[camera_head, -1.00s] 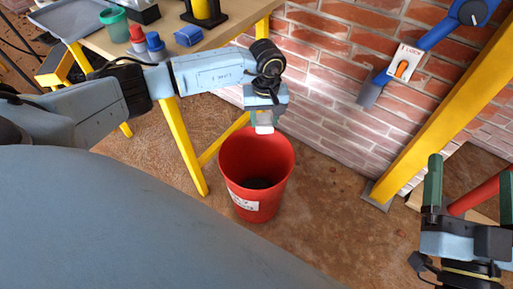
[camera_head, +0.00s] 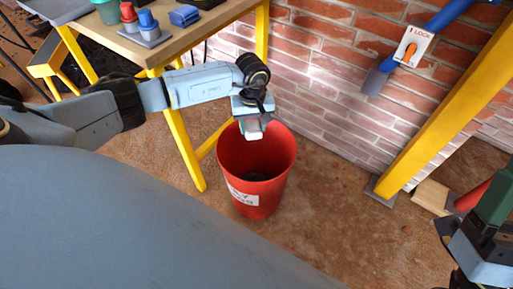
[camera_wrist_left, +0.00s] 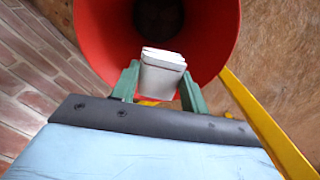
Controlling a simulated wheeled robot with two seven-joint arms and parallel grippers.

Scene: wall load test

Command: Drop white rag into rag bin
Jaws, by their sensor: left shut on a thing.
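My left gripper (camera_head: 254,130) is shut on the folded white rag (camera_wrist_left: 162,72), which sits between its green fingers in the left wrist view. In the head view only a small pale bit of the rag (camera_head: 252,134) shows below the gripper. The red rag bin (camera_head: 257,198) stands upright on the floor with its round mouth open and a white label on its side. The gripper hangs over the far part of the mouth. The bin's dark inside shows past the rag in the wrist view. My right gripper (camera_head: 497,205) is cut off at the right edge, and its opening is unclear.
A workbench (camera_head: 195,32) with yellow legs stands left of the bin and carries a green cup (camera_head: 109,12) and coloured blocks. A brick wall is behind. A yellow post (camera_head: 440,110) and a blue pipe with a lock tag (camera_head: 411,47) are at the right.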

